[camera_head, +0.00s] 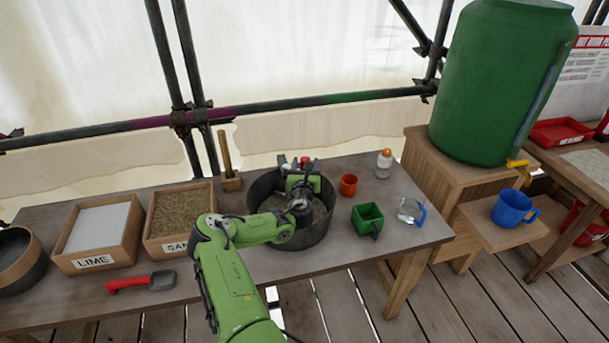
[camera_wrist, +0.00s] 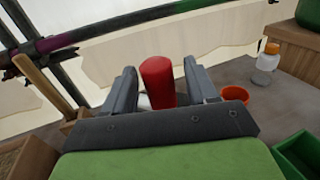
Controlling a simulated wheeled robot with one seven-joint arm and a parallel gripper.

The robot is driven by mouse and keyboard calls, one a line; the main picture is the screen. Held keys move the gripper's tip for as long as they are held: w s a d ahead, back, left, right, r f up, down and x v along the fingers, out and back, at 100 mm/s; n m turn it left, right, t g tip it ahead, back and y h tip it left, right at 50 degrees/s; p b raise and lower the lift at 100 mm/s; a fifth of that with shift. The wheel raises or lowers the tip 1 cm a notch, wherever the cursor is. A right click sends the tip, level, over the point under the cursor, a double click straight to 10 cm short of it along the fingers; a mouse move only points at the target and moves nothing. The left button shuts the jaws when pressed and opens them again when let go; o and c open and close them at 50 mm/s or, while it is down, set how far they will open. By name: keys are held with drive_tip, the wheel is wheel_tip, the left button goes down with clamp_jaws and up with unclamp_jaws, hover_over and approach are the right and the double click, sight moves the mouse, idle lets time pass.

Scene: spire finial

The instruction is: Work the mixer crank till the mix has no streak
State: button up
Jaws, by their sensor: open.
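The mixer is a dark round tub (camera_head: 318,232) on the wooden bench. Some sandy grey mix (camera_head: 272,203) shows inside it, but my arm covers much of the tub and I cannot tell whether there are streaks. The red crank handle (camera_wrist: 157,82) stands upright between my jaws in the wrist view; only its top (camera_head: 305,160) shows in the head view. My gripper (camera_wrist: 160,72) is open over the tub, one finger on each side of the handle.
Left of the tub are a lime box (camera_head: 98,262), a sand-filled box (camera_head: 180,242), and a red-handled scoop (camera_head: 140,283). An orange cup (camera_head: 348,185), green square cup (camera_head: 367,219), clear jug (camera_head: 410,210) and capped bottle (camera_head: 384,164) stand close on the right.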

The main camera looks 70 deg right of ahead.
drive_tip(key=b+v, duration=1.4)
drive_tip(key=v, duration=0.1)
